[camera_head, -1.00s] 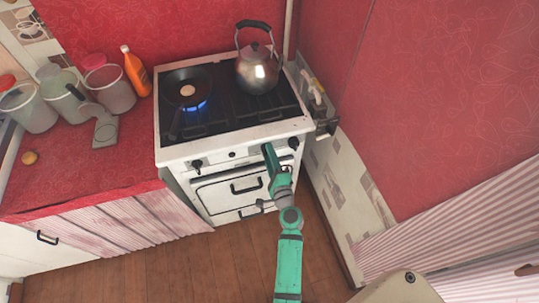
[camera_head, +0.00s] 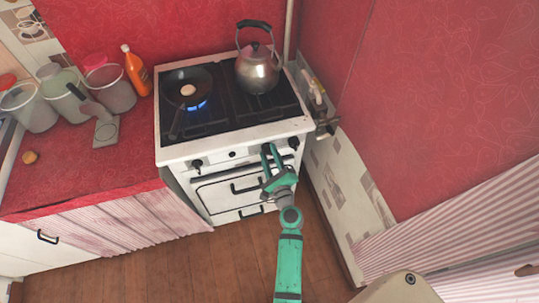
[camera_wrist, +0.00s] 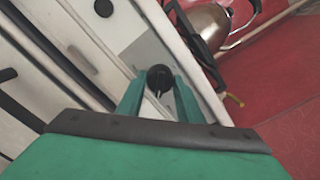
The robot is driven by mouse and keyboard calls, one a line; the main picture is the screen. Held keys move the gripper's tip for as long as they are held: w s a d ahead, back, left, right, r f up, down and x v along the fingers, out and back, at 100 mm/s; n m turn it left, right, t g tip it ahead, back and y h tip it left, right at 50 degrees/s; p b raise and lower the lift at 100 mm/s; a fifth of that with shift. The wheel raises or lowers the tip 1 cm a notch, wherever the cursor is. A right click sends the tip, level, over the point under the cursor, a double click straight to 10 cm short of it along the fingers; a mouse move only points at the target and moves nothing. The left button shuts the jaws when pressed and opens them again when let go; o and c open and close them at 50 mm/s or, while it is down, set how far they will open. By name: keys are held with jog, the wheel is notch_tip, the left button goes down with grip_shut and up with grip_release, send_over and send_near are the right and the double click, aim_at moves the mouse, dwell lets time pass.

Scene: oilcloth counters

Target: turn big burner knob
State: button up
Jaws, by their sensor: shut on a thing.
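My gripper (camera_head: 271,148) reaches to the front panel of the white stove (camera_head: 236,147), right of the panel's middle. In the wrist view its two green fingers (camera_wrist: 158,85) stand on either side of a round black knob (camera_wrist: 160,78), shut on it. In the head view the fingers hide most of what they hold. A dark knob (camera_head: 293,142) shows just right of the fingers, and another (camera_head: 197,163) is at the panel's left. A further black knob (camera_wrist: 103,8) is at the top of the wrist view.
A frying pan (camera_head: 186,86) sits over a blue flame (camera_head: 197,105) at the stove's left. A metal kettle (camera_head: 257,70) stands at the back right. Oven handles (camera_head: 246,187) lie below the panel. A wall (camera_head: 345,180) is close on the right.

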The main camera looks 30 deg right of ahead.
dwell(0.3)
jog(key=o, duration=1.1)
jog(key=shift+c, duration=0.2)
jog(key=shift+w, duration=0.1)
